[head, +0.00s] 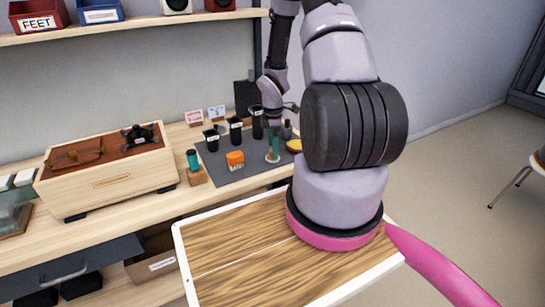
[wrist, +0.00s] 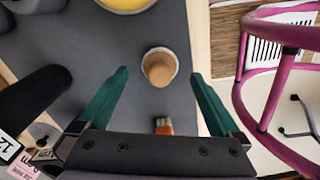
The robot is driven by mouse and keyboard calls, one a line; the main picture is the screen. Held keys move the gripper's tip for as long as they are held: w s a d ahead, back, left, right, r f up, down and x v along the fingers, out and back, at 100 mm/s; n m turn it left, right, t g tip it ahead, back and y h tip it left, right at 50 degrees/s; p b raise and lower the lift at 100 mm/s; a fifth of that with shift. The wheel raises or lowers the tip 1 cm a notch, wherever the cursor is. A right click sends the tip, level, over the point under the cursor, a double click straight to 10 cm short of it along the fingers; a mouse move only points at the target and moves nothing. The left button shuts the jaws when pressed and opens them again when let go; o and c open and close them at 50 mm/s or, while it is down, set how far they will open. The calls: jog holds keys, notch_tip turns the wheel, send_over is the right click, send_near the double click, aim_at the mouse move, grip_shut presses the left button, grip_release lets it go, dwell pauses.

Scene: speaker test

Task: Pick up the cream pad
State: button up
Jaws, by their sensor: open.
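A small round thing with a cream rim and a tan raised middle (wrist: 160,66) stands on the dark grey mat; I take it for the cream pad. In the head view its pale disc (head: 272,159) shows below my gripper, partly hidden by the fingers. My gripper (wrist: 160,73) is open, its green fingers on either side of the pad in the picture, with a gap on both sides. In the head view my gripper (head: 272,146) points down over the mat. I cannot tell the height left between fingertips and mat.
An orange block (head: 235,160) lies left of the pad. A yellow-topped round thing (head: 294,146) is close on the right. Several black containers (head: 236,131) stand behind. A teal-capped piece in a wooden block (head: 194,168) and a wooden box (head: 110,178) are farther left.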

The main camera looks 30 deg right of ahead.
notch_tip(320, 180, down, 2)
jog(key=shift+f, duration=0.25)
jog(key=c, duration=1.4)
jog(key=shift+r, duration=0.1)
notch_tip(320, 180, up, 10)
jog(key=shift+f, duration=0.1)
jog(key=o, duration=0.4)
jog(key=shift+c, duration=1.2)
